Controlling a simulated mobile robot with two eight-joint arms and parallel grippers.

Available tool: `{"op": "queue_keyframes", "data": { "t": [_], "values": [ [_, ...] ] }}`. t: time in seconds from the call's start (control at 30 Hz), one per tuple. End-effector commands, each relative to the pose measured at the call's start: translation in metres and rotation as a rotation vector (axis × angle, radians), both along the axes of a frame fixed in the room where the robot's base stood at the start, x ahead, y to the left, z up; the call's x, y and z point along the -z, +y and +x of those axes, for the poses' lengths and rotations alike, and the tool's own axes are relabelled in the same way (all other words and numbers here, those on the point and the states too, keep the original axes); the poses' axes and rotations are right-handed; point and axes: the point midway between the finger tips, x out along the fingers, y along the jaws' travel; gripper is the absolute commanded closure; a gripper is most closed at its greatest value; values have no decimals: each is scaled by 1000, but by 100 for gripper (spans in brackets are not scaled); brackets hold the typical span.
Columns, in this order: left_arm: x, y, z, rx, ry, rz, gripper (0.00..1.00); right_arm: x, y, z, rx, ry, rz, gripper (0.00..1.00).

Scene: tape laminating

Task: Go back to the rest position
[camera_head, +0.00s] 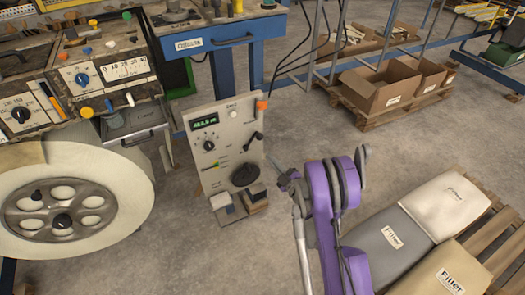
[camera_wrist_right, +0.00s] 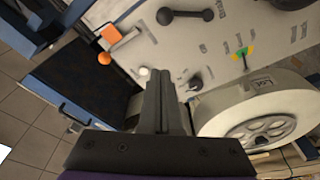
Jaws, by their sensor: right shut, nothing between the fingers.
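My right gripper (camera_head: 283,174) is at the end of the purple arm, right of the grey control box (camera_head: 225,135), and appears apart from it. In the right wrist view the two fingers (camera_wrist_right: 160,78) are pressed together with nothing between them. That view also shows the control panel (camera_wrist_right: 215,35) beyond the fingertips, with its knobs, a black handle and a green and yellow dial. My left gripper is not in the head view.
A large white roll (camera_head: 125,180) on a machine stands at the left. Filler sacks (camera_head: 445,205) lie on a pallet at the lower right. Cardboard boxes (camera_head: 380,88) sit on another pallet behind. A blue bench (camera_head: 225,45) is at the back. The floor between is clear.

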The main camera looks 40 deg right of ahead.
Motion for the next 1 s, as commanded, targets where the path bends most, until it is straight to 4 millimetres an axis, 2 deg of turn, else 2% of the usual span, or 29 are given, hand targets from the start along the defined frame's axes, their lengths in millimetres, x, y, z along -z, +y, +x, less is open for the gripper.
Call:
{"op": "queue_keyframes", "data": {
  "t": [0.23,0.33,0.57,0.77,0.87,1.0],
  "values": [
    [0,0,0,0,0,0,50,0,0,0,1,1,1,100],
    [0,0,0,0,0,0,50,-7,3,3,13,3,16,100],
    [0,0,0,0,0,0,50,-54,22,19,142,60,170,100],
    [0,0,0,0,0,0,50,-81,60,9,272,191,364,100],
    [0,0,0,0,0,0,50,-85,85,-9,325,281,461,100],
    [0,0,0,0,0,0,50,-82,126,-45,380,434,587,100]
  ]
}}
